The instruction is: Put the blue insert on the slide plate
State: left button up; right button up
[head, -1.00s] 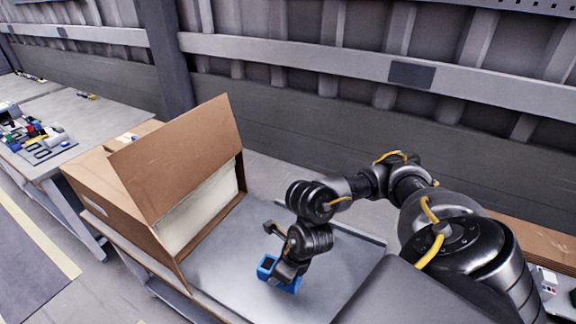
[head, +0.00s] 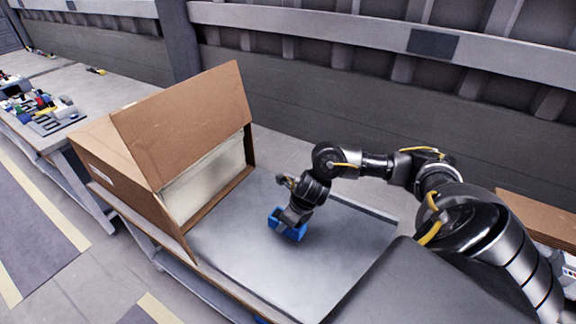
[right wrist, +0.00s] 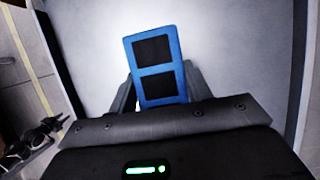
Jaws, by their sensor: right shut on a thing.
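The blue insert (head: 288,224) is a small blue block with two dark square pockets, seen clearly in the right wrist view (right wrist: 155,64). My right gripper (head: 297,218) is shut on it, with a finger on each side of its near end in the right wrist view (right wrist: 158,92). The insert is over the grey slide plate (head: 250,260), near its middle. Whether it touches the plate or hangs just above it, I cannot tell. The plate also fills the background of the right wrist view (right wrist: 235,50). My left gripper is not in view.
An open cardboard box (head: 185,130) with a raised flap stands at the plate's left end. A table with assorted small parts (head: 45,110) is at the far left. A cardboard piece (head: 540,225) lies at the right. The plate around the insert is clear.

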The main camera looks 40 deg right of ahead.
jog(key=shift+w+d+f, duration=0.3)
jog(key=shift+w+f, duration=0.05)
jog(key=shift+f, duration=0.25)
jog(key=shift+w+d+f, duration=0.3)
jog(key=shift+w+f, duration=0.05)
jog(key=shift+f, duration=1.7)
jog(key=shift+f, duration=0.15)
jog(key=o, duration=0.9)
jog(key=shift+o, duration=0.2)
